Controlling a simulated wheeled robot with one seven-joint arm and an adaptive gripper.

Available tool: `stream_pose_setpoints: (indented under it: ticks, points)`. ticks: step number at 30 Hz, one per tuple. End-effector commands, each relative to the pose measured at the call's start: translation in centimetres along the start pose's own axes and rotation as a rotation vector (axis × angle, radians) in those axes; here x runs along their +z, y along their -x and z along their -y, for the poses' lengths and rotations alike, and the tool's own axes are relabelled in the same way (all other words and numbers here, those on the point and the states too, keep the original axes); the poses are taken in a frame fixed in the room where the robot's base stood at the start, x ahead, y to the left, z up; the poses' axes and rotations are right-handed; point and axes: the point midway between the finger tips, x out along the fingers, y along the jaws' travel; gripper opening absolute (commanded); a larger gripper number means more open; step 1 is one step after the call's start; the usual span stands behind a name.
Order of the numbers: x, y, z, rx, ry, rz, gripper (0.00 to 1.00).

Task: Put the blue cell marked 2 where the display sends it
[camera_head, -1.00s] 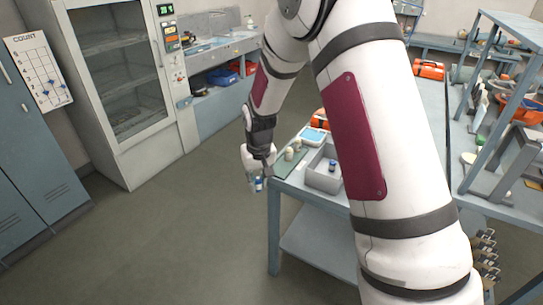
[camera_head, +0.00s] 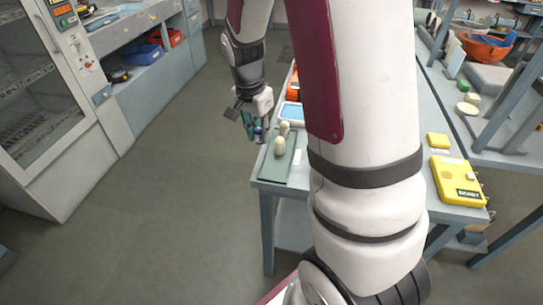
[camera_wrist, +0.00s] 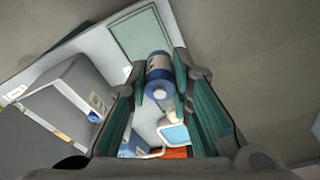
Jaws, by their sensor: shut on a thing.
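The blue cell (camera_wrist: 158,72) with a pale band is held between the two fingers of my gripper (camera_wrist: 160,84) in the wrist view. Its marking is not readable. In the head view my gripper (camera_head: 254,130) is shut on the cell (camera_head: 259,136), just left of the table edge and beside the green mat (camera_head: 272,170). A tablet-like device with a light blue screen (camera_head: 291,114) lies on the table behind the mat; its screen also shows in the wrist view (camera_wrist: 174,134). No text on it can be read.
Two pale rounded pieces, one nearer (camera_head: 280,147), stand by the mat. The wrist view shows a grey box (camera_wrist: 60,90) with a blue-topped item (camera_wrist: 93,116) inside. A yellow case (camera_head: 455,180) sits at the table's right. Open floor (camera_head: 160,200) lies left.

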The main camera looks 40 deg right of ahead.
Motion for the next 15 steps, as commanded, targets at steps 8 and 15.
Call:
stream_pose_setpoints:
  ticks: [8,15]
  points:
    - [-1.6,-1.1,-3.2,0.039,-0.339,-0.005,0.00]
    - [-1.2,-4.6,-3.6,0.046,-0.368,-0.005,0.00]
